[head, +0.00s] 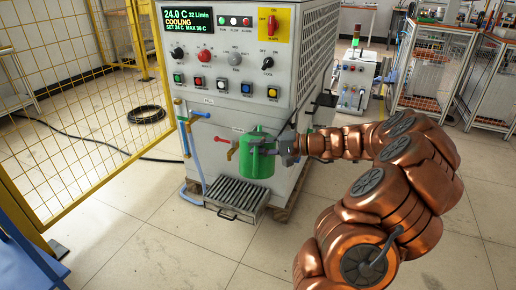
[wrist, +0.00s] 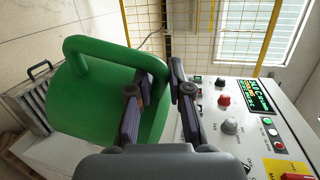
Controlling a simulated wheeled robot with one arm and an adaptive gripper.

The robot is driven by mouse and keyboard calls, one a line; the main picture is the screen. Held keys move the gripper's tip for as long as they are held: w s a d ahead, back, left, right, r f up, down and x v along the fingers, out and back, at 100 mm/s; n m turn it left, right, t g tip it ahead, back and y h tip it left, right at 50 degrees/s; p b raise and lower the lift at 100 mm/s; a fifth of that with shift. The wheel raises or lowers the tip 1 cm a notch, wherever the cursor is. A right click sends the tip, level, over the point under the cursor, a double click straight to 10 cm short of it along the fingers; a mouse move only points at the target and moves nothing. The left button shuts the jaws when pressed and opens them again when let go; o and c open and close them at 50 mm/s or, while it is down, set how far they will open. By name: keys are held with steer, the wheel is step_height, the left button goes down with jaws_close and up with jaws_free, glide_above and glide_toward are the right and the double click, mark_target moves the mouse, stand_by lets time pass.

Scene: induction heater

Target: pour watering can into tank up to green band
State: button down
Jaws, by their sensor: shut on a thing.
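The green watering can (head: 256,160) hangs in front of the grey machine cabinet, above a slatted metal tray, and looks about upright. My gripper (head: 286,150) is at its right side. In the wrist view the can (wrist: 85,105) fills the left side, and my gripper's fingers (wrist: 160,82) stand on either side of its green handle, shut on it. The can's spout and contents cannot be made out. The tank and its green band cannot be clearly told; a pale vertical tube (head: 196,150) and a brass fitting (head: 230,153) show on the cabinet's lower front.
The cabinet's panel (head: 225,68) carries knobs, buttons and a display reading "COOLING". The slatted tray (head: 236,197) juts out below the can. A yellow mesh fence (head: 75,100) stands at left, with a black coiled hose (head: 146,115) on the floor. The front floor is clear.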

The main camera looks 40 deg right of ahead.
steer(key=shift+f, duration=0.1)
stand_by(0.3)
steer(key=shift+s+f+b, duration=0.1)
steer(key=shift+f+b, duration=0.25)
steer(key=shift+b, duration=0.5)
steer(key=shift+s+a+f+n+t+b, duration=0.15)
steer(key=shift+f+n+b, duration=0.15)
steer(key=shift+f+b, duration=0.6)
steer(key=shift+s+a+f+n+t+b, duration=0.15)
steer(key=shift+f+n+b, duration=0.2)
steer(key=shift+b, duration=1.05)
steer(key=shift+f+b, duration=0.4)
steer(key=shift+b, duration=0.15)
steer(key=shift+f, duration=0.1)
steer(key=shift+r, duration=0.2)
steer(key=shift+r+p, duration=1)
steer(key=shift+r, duration=0.85)
